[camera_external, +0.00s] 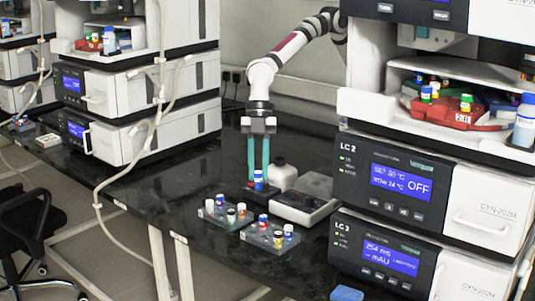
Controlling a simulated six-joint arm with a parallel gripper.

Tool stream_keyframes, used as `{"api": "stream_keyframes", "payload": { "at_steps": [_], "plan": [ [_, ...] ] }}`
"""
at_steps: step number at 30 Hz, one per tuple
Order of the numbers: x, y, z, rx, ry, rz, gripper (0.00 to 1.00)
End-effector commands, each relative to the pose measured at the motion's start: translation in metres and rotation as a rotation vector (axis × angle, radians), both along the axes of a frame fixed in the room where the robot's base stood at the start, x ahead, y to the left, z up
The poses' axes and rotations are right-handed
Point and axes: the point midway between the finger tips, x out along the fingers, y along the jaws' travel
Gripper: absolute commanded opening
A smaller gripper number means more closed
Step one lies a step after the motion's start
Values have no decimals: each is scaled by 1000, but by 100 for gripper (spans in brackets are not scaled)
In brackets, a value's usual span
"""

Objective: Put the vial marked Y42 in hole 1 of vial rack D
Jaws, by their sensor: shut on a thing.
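My gripper (258,170) points straight down over the bench, its two long teal fingers shut on a blue-capped vial (258,184). The vial looks upright; its label is too small to read, so I cannot tell whether it is Y42. Whether its foot touches the dark surface below is unclear. Two clear vial racks stand nearer the camera: a left rack (218,222) and a right rack (258,241). Each holds several vials with mixed cap colours. Rack letters and hole numbers cannot be read, so I cannot tell which is rack D.
A white bottle (284,174) and a flat grey-white device (305,207) stand close to the right of the held vial. Tall instrument stacks rise at right (450,190) and left (150,125). The black bench (175,190) is clear left of the racks.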

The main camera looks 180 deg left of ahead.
Motion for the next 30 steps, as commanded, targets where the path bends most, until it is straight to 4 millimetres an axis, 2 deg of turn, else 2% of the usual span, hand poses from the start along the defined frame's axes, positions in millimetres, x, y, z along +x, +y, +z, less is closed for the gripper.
{"api": "stream_keyframes", "payload": {
  "at_steps": [1,3,7,21,30],
  "plan": [
    [-9,-3,-27,8,5,-7,0],
    [-20,-7,-56,6,2,-16,0],
    [-36,-11,-87,0,-2,-34,0],
    [-41,-12,-130,-4,-3,-40,0],
    [-40,-12,-134,-5,-3,-39,0]
  ]
}}
